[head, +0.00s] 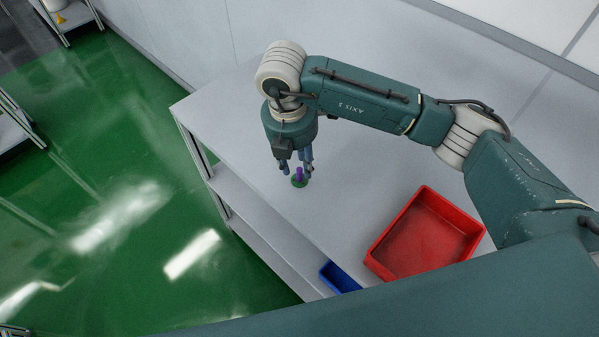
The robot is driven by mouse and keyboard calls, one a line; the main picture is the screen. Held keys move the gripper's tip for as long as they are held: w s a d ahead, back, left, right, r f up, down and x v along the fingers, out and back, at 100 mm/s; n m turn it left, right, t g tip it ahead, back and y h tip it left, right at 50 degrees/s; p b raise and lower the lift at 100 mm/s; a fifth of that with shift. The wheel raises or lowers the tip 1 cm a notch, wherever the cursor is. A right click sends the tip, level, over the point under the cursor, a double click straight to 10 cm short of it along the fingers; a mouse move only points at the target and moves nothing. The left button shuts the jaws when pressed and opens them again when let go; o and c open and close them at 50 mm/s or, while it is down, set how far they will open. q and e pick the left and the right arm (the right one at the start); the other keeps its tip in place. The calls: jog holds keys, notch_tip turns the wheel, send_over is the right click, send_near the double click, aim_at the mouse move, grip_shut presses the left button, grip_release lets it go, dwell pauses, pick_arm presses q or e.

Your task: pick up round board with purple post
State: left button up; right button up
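A small round green board (303,183) lies on the grey table top, with a short purple post (299,173) standing up from it. My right gripper (296,168) points down right above the board. Its fingers are spread apart, with the post showing low between them, closer to the right finger. I cannot tell whether any finger touches the post. Part of the board and the post's top are hard to make out behind the fingers. My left gripper is out of view.
A red tray (385,262) stands on the table (240,130) to the right of the board. A small blue bin (340,279) is by the near edge. The table's left edge drops to a lower shelf and green floor. A wall is behind.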

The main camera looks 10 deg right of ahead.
aim_at(299, 169)
jog(key=f, duration=0.1)
jog(key=f+p, duration=0.2)
jog(key=shift+w+d+f, duration=0.2)
jog(key=shift+d+f, duration=0.05)
jog(key=shift+f, duration=0.6)
jog(key=shift+w, duration=0.1)
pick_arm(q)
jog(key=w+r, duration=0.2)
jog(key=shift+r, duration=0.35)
pick_arm(e)
grip_shut()
